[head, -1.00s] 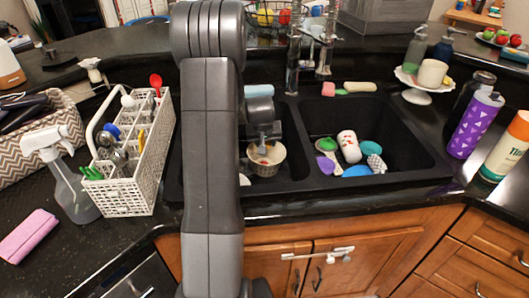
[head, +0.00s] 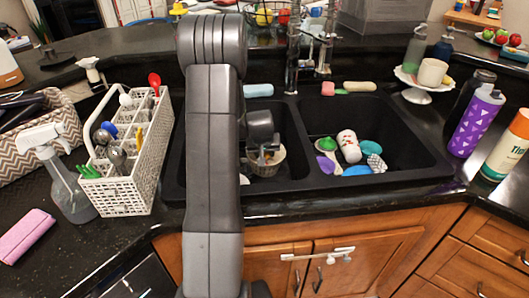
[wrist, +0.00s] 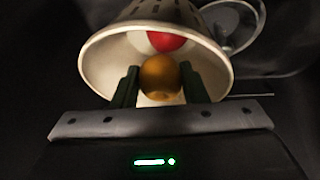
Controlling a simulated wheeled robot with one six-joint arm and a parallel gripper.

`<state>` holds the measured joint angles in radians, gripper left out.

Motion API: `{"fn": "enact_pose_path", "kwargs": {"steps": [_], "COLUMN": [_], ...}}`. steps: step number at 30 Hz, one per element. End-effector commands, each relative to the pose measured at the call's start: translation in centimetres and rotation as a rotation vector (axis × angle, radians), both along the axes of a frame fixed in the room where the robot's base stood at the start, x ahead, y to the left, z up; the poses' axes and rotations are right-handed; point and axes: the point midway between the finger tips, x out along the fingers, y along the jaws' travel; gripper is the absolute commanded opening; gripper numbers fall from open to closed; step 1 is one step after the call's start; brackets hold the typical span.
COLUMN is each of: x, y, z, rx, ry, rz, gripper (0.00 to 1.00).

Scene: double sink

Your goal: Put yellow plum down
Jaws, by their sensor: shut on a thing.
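The yellow plum (wrist: 160,77) looks golden-brown in the wrist view. It sits between the two fingers of my gripper (wrist: 158,84), which are shut on it. Directly beyond it is the wide mouth of a pale, slotted cup-like container (wrist: 90,62), with a red round thing (wrist: 166,41) inside. The plum and fingertips overlap the mouth; whether the plum touches the container I cannot tell. In the head view my gripper (head: 264,148) is low over the container (head: 264,170) in the left sink basin. It hides most of the container's mouth, and the plum cannot be made out there.
The right basin (head: 400,150) holds a white-and-red cup (head: 349,146), a green brush and other washing things. A white cutlery basket (head: 140,180) stands left of the sink, a purple bottle (head: 476,122) to the right. The divider between basins is close to my gripper.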

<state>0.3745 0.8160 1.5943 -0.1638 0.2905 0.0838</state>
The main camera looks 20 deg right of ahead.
Motion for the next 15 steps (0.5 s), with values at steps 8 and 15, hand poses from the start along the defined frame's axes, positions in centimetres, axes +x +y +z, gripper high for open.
{"fn": "enact_pose_path", "kwargs": {"steps": [8, 15], "x": [0.01, 0.01], "y": [0.00, 0.00], "z": [-0.14, -0.13], "rx": [0.000, 0.000], "ry": [0.000, 0.000], "rz": [0.000, 0.000], "gripper": [0.61, 0.61]}}
